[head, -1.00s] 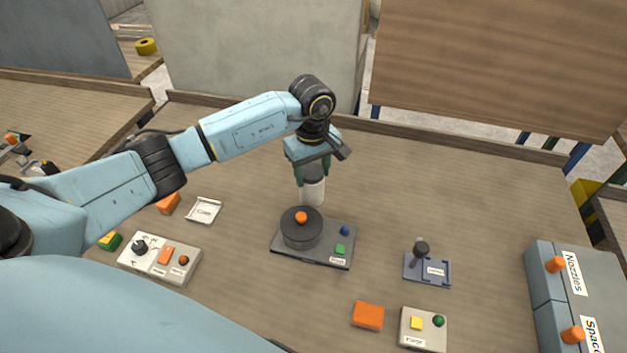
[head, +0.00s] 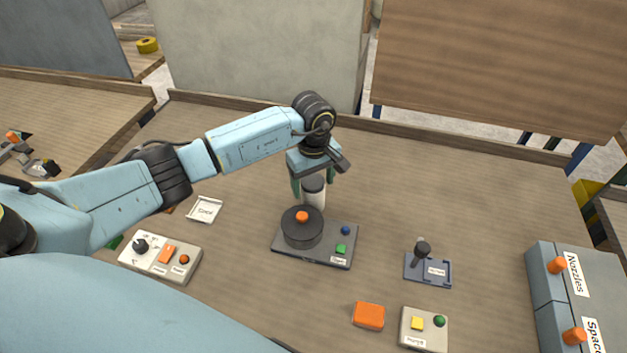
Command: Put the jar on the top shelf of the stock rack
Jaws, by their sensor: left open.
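The jar (head: 314,195), a white cylinder with a dark lid, stands upright on the table behind a round dark device. My left gripper (head: 313,184) is above it, pointing down. Its green fingers are open, one on each side of the jar's upper part, with the lid between them. I cannot tell whether either finger touches it. The jar's base is partly hidden by the device. I cannot make out a stock rack in this view. My right gripper is not in view.
The device (head: 340,256) with an orange-knobbed dark drum stands just in front of the jar. A control box (head: 150,262) and a small white tray (head: 205,209) are to the left. Grey drawers (head: 543,290) stand at the right. The table right of the jar is clear.

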